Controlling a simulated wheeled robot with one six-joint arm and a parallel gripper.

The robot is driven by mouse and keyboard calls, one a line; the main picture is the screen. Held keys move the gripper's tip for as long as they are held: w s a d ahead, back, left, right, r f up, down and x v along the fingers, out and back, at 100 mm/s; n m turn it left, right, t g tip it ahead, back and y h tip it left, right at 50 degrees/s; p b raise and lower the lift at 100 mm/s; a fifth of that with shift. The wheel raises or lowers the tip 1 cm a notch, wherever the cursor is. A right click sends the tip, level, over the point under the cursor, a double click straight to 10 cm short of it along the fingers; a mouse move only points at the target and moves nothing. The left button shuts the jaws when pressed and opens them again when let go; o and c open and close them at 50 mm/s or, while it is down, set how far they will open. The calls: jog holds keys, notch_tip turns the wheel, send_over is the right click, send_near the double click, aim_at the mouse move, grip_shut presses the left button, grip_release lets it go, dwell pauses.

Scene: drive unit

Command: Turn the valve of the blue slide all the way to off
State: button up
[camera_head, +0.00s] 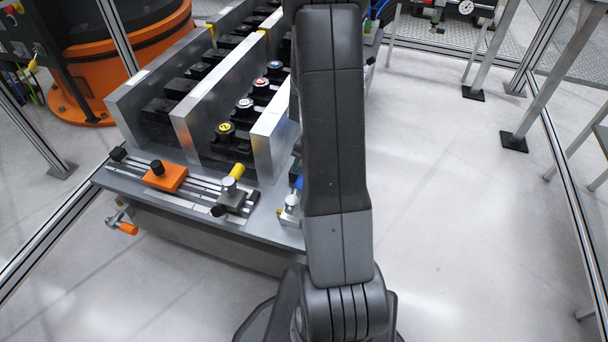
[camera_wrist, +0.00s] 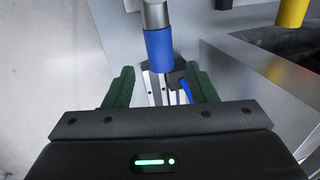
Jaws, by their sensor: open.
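In the wrist view, a blue cylindrical handle (camera_wrist: 158,50) on a silver stem points towards my gripper. A silver rail and a blue cable show beneath it. My gripper (camera_wrist: 161,76) is open, with one dark green finger on each side of the handle's line. The handle's near end sits between or just above the fingertips; I cannot tell its depth. No contact shows. In the head view, a small blue part (camera_head: 298,183) shows at the table's right edge, partly hidden by my arm. My gripper is hidden there.
A yellow handle (camera_head: 238,171) sits on a grey slide to the left; a yellow cylinder also shows in the wrist view (camera_wrist: 292,12). An orange slide (camera_head: 165,178) lies further left. Tall metal plates (camera_head: 190,125) stand behind.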

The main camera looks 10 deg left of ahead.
jog(key=p+v, duration=0.2)
jog(key=v, duration=0.7)
jog(key=shift+r, duration=0.15)
dwell(2.4)
